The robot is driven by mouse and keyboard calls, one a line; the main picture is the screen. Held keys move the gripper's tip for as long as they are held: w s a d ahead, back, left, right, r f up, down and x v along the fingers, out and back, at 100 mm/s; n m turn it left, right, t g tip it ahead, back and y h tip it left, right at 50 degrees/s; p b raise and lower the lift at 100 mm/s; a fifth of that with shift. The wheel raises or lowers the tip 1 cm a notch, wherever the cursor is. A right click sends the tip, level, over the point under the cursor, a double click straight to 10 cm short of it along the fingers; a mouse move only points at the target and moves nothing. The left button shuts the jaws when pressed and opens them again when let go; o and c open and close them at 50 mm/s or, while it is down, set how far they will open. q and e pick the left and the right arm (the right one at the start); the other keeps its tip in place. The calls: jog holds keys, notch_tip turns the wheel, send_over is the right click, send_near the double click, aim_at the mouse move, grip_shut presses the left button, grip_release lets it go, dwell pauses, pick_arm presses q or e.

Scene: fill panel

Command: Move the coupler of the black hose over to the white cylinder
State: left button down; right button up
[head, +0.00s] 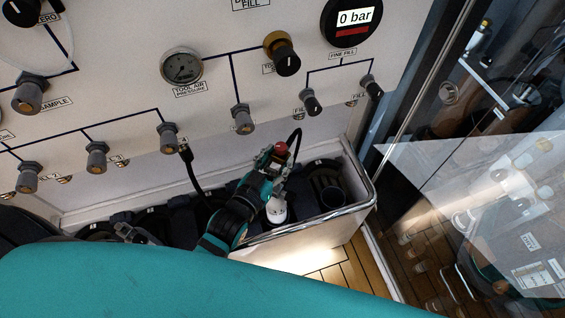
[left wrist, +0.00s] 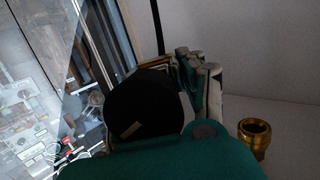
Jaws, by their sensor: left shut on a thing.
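My left gripper (head: 277,158) is raised over the metal-edged bin below the panel and is shut on the coupler of the black hose, which the fingers mostly hide. The black hose (head: 297,138) loops up beside the fingers. A red part (head: 281,149) shows at the fingertips; I cannot tell what it belongs to. The white cylinder (head: 276,209) stands in the bin just below the gripper, its top partly hidden by it. In the left wrist view a large dark round part (left wrist: 148,105) covers much of the gripper's fingers (left wrist: 198,78). My right gripper does not show.
The bin's metal rim (head: 318,218) runs close in front of the cylinder. Several dark cylinders stand along the bin, including one at right (head: 333,196). Another hose (head: 190,170) hangs from the panel. A glass door (head: 470,180) stands at right. A brass fitting (left wrist: 254,136) shows in the wrist view.

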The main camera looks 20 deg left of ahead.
pick_arm(q)
jog(key=shift+s+a+r, duration=0.15)
jog(key=shift+a, duration=0.1)
jog(key=shift+d+r+p, duration=0.1)
jog(key=shift+p, duration=0.3)
notch_tip(320, 180, down, 2)
jog(key=shift+f+b, duration=0.2)
jog(key=shift+b, duration=0.7)
jog(key=shift+f+b, duration=1.1)
jog(key=shift+f, duration=0.7)
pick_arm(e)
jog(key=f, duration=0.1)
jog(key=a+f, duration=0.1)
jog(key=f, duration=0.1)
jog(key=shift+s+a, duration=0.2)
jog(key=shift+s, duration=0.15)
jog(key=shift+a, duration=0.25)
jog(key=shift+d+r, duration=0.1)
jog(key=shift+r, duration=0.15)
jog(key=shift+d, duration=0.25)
pick_arm(q)
jog(key=shift+p, duration=0.5)
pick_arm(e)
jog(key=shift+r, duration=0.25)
